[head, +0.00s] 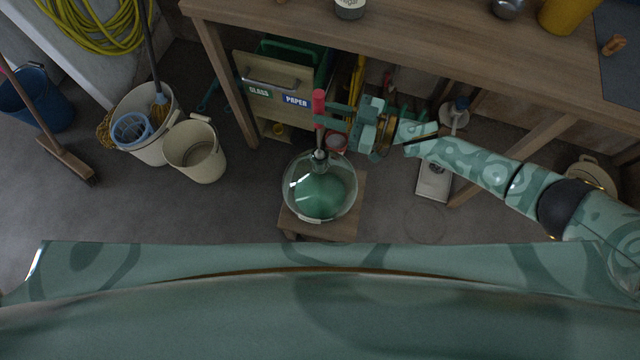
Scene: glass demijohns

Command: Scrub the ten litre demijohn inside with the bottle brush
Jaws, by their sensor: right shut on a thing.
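The glass demijohn (322,196) stands on a low wooden stool (345,226) in the middle of the head view. Its lower part looks green through the clear glass. The bottle brush (319,101) has a red handle and a thin shaft running down to the demijohn's neck. I cannot tell how deep its lower end sits, and its bristles are not clear. My right gripper (322,117) is shut on the brush at the handle, above the neck. My left gripper is out of view.
A wooden workbench (420,42) spans the back, with a GLASS and PAPER sorting bin (275,83) under it. A cream bucket (195,152), a mop bucket (150,150), a broom (66,160) and a blue bucket (38,100) stand at left. The floor left of the stool is clear.

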